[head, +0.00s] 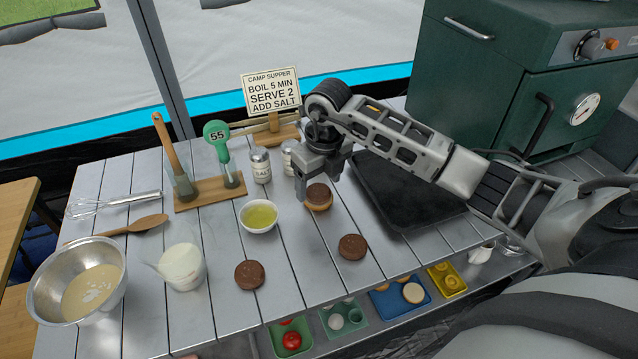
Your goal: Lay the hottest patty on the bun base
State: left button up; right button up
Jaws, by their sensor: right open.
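A dark brown patty (318,191) lies on a tan bun base (319,207) near the middle of the table. A second patty (352,246) lies flat on the table to the right and nearer me. A third patty (249,274) lies on the table at the front, left of it. My right gripper (318,180) is open, just above and behind the patty on the bun. I see no contact, and part of that patty's far side is hidden by the fingers. A green thermometer (216,138) reading 55 stands in a wooden holder. My left gripper is not in view.
A black tray (400,220) lies under my right arm. A bowl of yellow liquid (259,216), a salt shaker (260,165), a beaker of white stuff (181,266) and a metal bowl (75,282) stand leftward. A sign (271,92) stands behind. Coloured trays (345,330) sit below the front edge.

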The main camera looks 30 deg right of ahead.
aim_at(324, 195)
notch_tip(324, 195, up, 11)
jog(key=s, duration=0.1)
jog(key=shift+s+f, duration=0.15)
dwell(0.5)
